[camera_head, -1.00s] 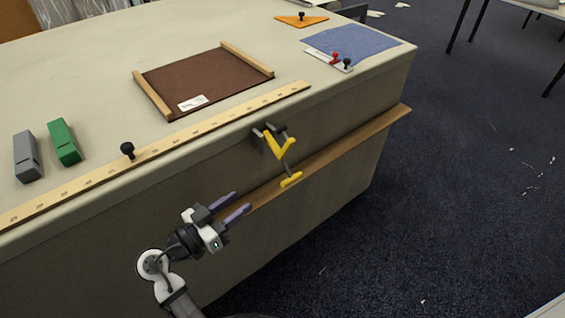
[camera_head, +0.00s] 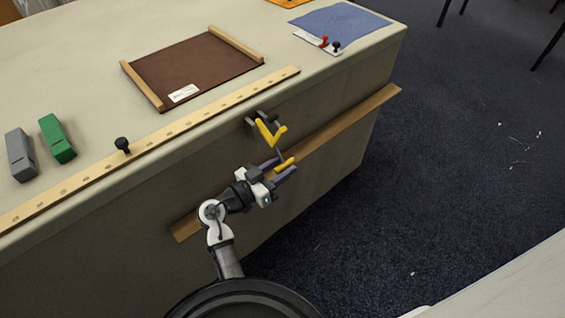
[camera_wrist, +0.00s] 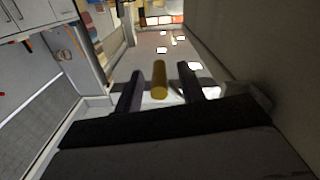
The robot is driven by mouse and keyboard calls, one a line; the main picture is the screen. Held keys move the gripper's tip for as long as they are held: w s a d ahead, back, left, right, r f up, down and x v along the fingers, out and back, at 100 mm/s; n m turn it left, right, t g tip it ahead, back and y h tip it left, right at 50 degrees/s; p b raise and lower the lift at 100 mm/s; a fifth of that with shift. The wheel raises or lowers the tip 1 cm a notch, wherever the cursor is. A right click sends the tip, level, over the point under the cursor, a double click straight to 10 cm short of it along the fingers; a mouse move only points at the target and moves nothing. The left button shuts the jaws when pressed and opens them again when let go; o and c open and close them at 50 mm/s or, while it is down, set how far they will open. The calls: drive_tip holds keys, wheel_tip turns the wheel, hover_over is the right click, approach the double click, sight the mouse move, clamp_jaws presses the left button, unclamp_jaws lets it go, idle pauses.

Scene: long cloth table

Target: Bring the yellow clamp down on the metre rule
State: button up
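The yellow clamp (camera_head: 265,132) hangs at the table's front side, just below the edge, with its yellow lower handle (camera_head: 285,164) sticking out. The metre rule (camera_head: 182,122) is a pale wooden strip lying along the table's front edge. My gripper (camera_head: 281,168) is open at the clamp's handle. In the wrist view my gripper (camera_wrist: 160,90) has its two dark fingers on either side of the yellow handle (camera_wrist: 159,80), with a gap on both sides. The clamp's upper jaw, in dark grey, is near the rule's right end; whether it touches the rule I cannot tell.
A black knob (camera_head: 122,145) stands on the rule. Grey (camera_head: 20,156) and green (camera_head: 57,139) blocks stand at left. A brown board (camera_head: 190,68) with wooden side strips lies behind the rule. A wooden rail (camera_head: 350,121) runs along the table's front.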

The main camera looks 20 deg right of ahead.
drive_tip(key=shift+w+d, duration=0.15)
drive_tip(key=shift+d, duration=0.2)
drive_tip(key=shift+c, duration=0.5)
clamp_jaws()
drive_tip(key=shift+r, duration=0.1)
